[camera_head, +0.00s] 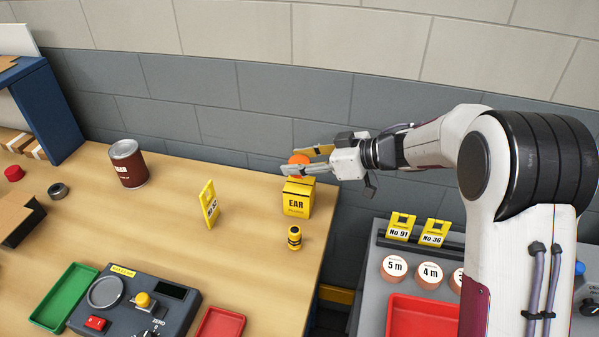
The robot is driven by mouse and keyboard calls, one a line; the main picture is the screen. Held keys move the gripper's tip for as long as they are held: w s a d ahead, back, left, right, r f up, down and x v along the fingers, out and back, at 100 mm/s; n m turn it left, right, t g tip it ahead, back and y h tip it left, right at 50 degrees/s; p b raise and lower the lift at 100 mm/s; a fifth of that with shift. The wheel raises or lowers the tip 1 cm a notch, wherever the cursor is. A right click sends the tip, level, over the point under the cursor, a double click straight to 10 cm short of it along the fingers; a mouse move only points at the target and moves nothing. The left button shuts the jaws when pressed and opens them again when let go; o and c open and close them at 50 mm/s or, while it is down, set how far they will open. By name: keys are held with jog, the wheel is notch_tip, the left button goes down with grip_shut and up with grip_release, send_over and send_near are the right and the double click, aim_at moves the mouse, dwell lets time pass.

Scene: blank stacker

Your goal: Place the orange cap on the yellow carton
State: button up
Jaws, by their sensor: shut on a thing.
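The yellow carton (297,202), with a dark "EAR" print, stands upright on the wooden table near its right end. My gripper (303,161) reaches in from the right, just above the carton. Its fingers are shut on the orange cap (299,158), which is partly hidden by the near finger. The cap is right over the carton's top. I cannot tell whether the cap touches the carton.
A small yellow-and-black bottle (294,238) stands in front of the carton, and a yellow tag stand (209,204) to its left. A brown can (128,163) is farther left. A control box (135,305) with trays lies in front. The grey wall is close behind.

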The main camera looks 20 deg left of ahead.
aim_at(300, 184)
jog(key=shift+f, duration=1.85)
jog(key=shift+f, duration=0.1)
jog(key=o, duration=0.8)
jog(key=shift+d, duration=0.1)
jog(key=v, duration=1.2)
